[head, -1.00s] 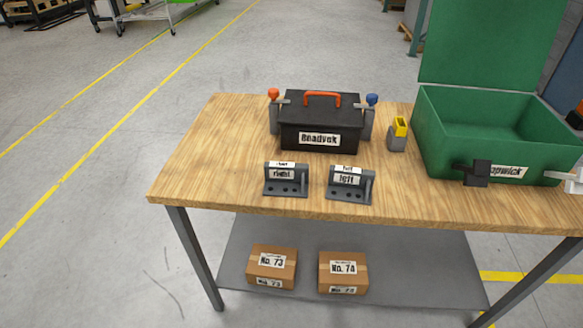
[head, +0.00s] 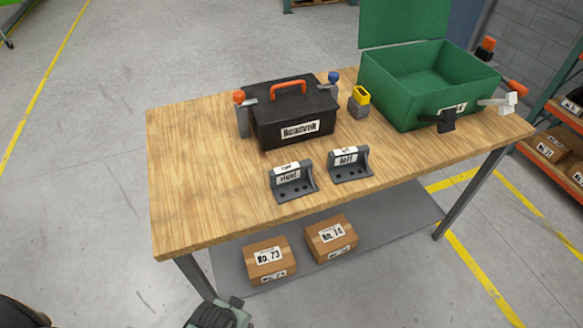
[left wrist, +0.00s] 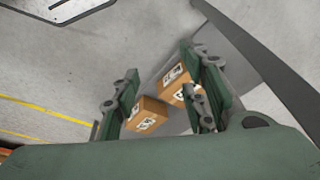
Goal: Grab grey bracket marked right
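The grey bracket marked right (head: 292,182) stands on the wooden table near its front edge, its label facing me. A similar grey bracket marked left (head: 348,165) stands just to its right, with a gap between them. My left gripper (head: 222,314) shows at the bottom edge of the head view, below and in front of the table, well apart from both brackets. In the left wrist view my left gripper (left wrist: 160,102) is open, its fingers spread with nothing held between them. Neither bracket shows in that view. My right gripper is not in view.
A black toolbox (head: 292,112) with an orange handle stands behind the brackets. A yellow-and-grey holder (head: 359,101) and an open green crate (head: 400,100) stand right of it. Cardboard boxes (head: 268,258) (head: 330,238) lie on the lower shelf. The table's left side is clear.

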